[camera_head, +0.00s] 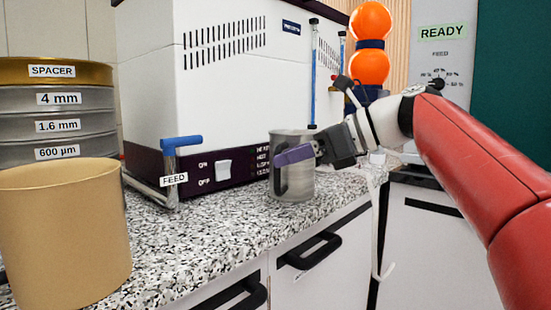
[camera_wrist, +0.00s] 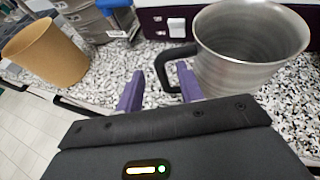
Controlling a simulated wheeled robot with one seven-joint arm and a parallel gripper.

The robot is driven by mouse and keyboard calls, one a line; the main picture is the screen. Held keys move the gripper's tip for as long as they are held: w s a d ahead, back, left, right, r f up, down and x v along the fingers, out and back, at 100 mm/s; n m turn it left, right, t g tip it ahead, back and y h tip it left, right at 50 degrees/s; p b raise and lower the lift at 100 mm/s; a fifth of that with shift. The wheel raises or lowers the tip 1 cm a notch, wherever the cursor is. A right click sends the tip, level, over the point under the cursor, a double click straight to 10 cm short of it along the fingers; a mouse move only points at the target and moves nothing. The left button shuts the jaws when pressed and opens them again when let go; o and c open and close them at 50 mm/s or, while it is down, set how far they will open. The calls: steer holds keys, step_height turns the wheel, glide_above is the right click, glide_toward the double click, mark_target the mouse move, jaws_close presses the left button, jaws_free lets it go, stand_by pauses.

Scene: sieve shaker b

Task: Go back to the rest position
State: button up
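My gripper (camera_wrist: 156,80) is open, its two purple fingers apart with nothing clamped between them. A grey metal mug (camera_wrist: 245,55) with a black handle (camera_wrist: 166,62) stands upright on the speckled counter. In the wrist view the handle lies just past the fingertips, close to the right finger; I cannot tell whether they touch. In the head view my gripper (camera_head: 290,156) is in front of the mug (camera_head: 302,184) and hides part of it and its handle. My red and white arm reaches in from the right.
A tan cylindrical container (camera_head: 65,235) and stacked sieves (camera_head: 58,112) stand at left. A white machine (camera_head: 225,85) with a blue-handled FEED lever (camera_head: 170,172) stands behind. Orange spheres (camera_head: 370,66) and a READY panel (camera_head: 443,33) are at the back right. Drawer handles (camera_head: 310,250) protrude below the counter.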

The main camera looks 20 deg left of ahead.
steer(key=s+d+f+n+t+h, duration=0.1)
steer(key=s+d+f+n+h, duration=0.3)
steer(key=d+f, duration=0.6)
steer(key=s+d+f+n+t+h, duration=0.2)
steer(key=s+d+f+n+h, duration=0.3)
steer(key=s+d+f+n, duration=0.3)
steer(key=s+d+f+n+t+h, duration=0.2)
steer(key=s+d+f+n+h, duration=0.2)
steer(key=d+f, duration=0.9)
step_height(320, 180, down, 2)
steer(key=s+n+p, duration=0.1)
steer(key=s+n, duration=0.1)
steer(key=shift+s+d+h, duration=0.15)
steer(key=shift+s+h, duration=0.15)
steer(key=shift+s, duration=0.1)
